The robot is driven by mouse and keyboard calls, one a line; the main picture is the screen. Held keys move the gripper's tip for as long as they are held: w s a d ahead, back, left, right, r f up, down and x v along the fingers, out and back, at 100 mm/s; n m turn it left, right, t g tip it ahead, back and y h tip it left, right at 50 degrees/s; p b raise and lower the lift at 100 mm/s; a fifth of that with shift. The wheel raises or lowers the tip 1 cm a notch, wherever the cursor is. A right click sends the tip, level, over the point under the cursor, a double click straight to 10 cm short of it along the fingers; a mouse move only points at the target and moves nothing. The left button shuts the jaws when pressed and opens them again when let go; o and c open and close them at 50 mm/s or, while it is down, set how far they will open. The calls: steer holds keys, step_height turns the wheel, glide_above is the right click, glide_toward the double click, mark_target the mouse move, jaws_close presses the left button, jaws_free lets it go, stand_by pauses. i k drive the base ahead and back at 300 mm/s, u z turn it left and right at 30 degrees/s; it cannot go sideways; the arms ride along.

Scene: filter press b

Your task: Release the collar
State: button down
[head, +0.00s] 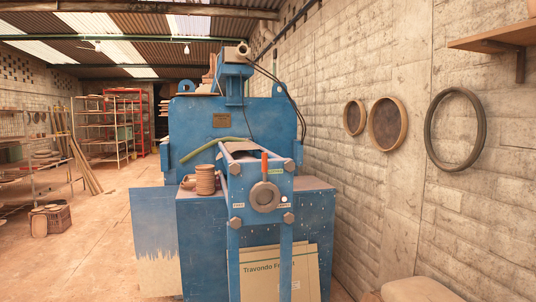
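The collar (265,197) is a grey ring with a dark centre on the front plate of the blue filter press (233,120). An orange-red handle (265,166) stands upright just above the collar. Small labels sit beside the handle and at both sides of the collar; they are too small to read surely. Large grey bolt heads (236,223) sit at the plate's corners. My gripper is not in view, and nothing is seen touching the collar or handle.
Stacked brown pots (205,180) stand on the press's blue cabinet (200,240), left of the collar. A cardboard sheet (310,272) leans below. A pale rounded thing (418,290) sits at the bottom right. The block wall is close on the right; the left floor (105,225) is mostly open.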

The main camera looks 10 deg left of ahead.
mark_target(267, 209)
steer(key=u, duration=0.1)
steer(key=i, duration=1.2)
steer(key=u, duration=0.15)
